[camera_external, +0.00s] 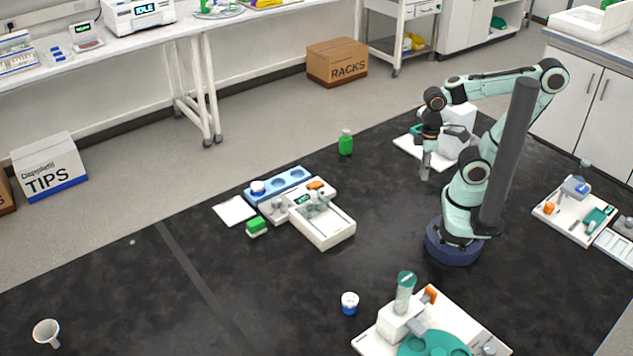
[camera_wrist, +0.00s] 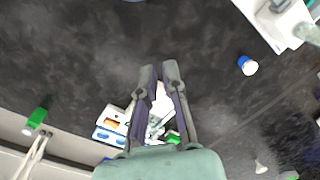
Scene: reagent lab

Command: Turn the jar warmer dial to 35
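A low white unit (camera_external: 323,227) with a small lit display stands mid-mat, beside a blue block (camera_external: 291,178) with round wells. A white-lidded jar (camera_external: 258,187) sits at the block's left end. This group looks like the jar warmer, but I cannot tell for sure. No dial or its setting can be read. In the wrist view the white unit (camera_wrist: 117,118) and blue block (camera_wrist: 103,135) show partly behind my fingers. My gripper (camera_external: 425,172) hangs above the mat at the right, well apart from the unit.
A blue-and-white jar (camera_external: 349,302) stands near a white stand with a teal disc (camera_external: 435,344). A funnel (camera_external: 46,333) lies front left. Open mat surrounds these.

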